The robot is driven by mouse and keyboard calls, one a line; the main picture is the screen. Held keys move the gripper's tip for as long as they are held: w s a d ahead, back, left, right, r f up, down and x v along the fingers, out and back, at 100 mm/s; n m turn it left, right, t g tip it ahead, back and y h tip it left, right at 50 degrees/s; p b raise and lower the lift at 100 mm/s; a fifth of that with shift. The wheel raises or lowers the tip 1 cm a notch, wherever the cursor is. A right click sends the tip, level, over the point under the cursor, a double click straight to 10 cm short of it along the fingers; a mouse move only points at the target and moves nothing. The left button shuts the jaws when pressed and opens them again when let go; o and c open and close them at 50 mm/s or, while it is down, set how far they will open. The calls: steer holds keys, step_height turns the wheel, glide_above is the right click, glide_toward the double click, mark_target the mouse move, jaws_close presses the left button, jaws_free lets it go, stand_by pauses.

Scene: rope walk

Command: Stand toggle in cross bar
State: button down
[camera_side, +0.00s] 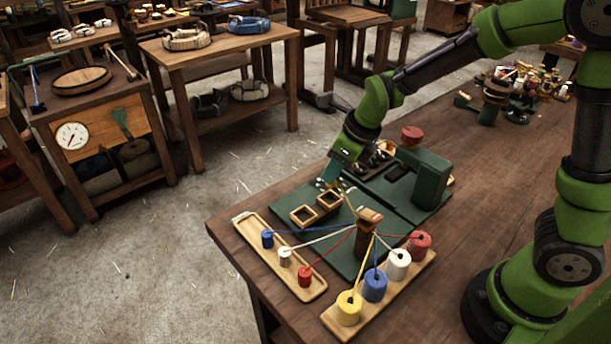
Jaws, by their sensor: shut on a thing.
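A thin yellowish line runs from near the fingertips toward a short wooden post (365,240). The post has a reddish-brown bar (370,214) across its top, possibly the cross bar. The gripper is up and left of this bar, apart from it. Coloured strands run from the post to spools on both sides.
A tray with small spools (268,258) lies left of the post. A tray with larger spools (376,285) lies in front and right. Bare table (480,180) lies farther right.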

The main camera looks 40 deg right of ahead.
mark_target(333, 185)
steer(key=shift+f, duration=2.6)
steer(key=shift+f, duration=0.2)
steer(key=c, duration=0.9)
jaws_free()
